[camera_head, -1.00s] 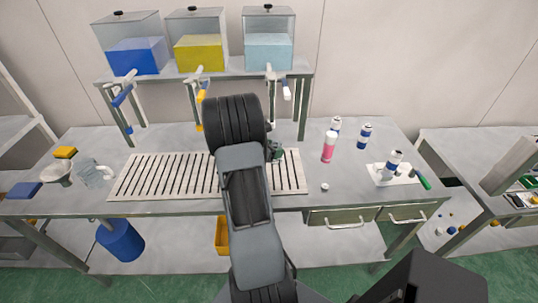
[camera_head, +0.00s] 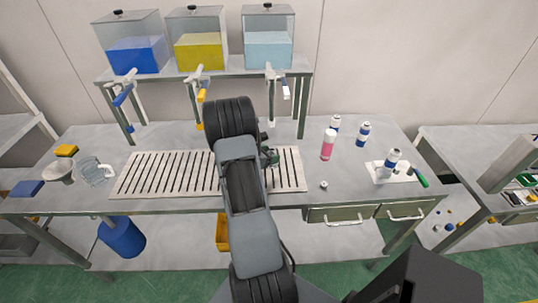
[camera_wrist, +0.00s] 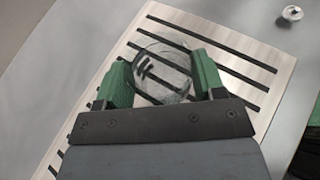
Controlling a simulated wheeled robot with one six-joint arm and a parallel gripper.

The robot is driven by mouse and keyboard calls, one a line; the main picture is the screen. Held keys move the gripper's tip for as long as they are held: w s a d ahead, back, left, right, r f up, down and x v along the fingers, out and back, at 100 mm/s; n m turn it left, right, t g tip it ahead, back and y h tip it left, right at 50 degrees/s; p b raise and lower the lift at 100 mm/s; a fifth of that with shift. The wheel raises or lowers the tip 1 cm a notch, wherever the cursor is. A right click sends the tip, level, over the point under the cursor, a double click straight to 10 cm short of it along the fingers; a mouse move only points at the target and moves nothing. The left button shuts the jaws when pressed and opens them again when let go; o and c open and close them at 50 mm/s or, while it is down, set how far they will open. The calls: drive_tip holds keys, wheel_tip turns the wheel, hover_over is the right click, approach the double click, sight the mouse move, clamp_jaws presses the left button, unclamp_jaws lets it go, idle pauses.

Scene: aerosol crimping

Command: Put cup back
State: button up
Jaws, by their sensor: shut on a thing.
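My gripper (camera_wrist: 161,80) has green fingers and is shut on a clear round cup (camera_wrist: 163,68), seen in the wrist view between the fingers. The cup is over the slatted drain grate (camera_wrist: 235,62); I cannot tell whether it touches the slats. In the head view my arm hides the cup, and part of my gripper (camera_head: 268,157) shows beside the arm over the right part of the grate (camera_head: 150,175).
A clear jug (camera_head: 94,171) and a funnel (camera_head: 60,170) stand at the left. A pink can (camera_head: 328,145), several white-and-blue cans and a small cap (camera_head: 323,184) stand at the right. Three liquid tanks with taps are on the shelf behind.

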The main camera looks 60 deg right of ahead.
drive_tip(key=o, duration=1)
drive_tip(key=shift+c, duration=0.2)
drive_tip(key=shift+r+p, duration=0.25)
drive_tip(key=shift+p, duration=0.15)
drive_tip(key=a+r+m+t+y, duration=0.3)
drive_tip(key=a+r+m+y, duration=0.1)
drive_tip(key=a, duration=1)
drive_tip(key=s+a+r+m+t+y+b, duration=0.1)
drive_tip(key=a+r+m+t+y, duration=0.2)
drive_tip(key=a+r, duration=0.4)
drive_tip(key=a+r+m+t+y+b, duration=0.1)
drive_tip(key=a+r+m+y, duration=0.4)
drive_tip(key=a, duration=1.7)
drive_tip(key=shift+s+r+m+t+y, duration=0.25)
drive_tip(key=shift+r+m+t+y, duration=0.2)
drive_tip(key=shift+m+t, duration=0.6)
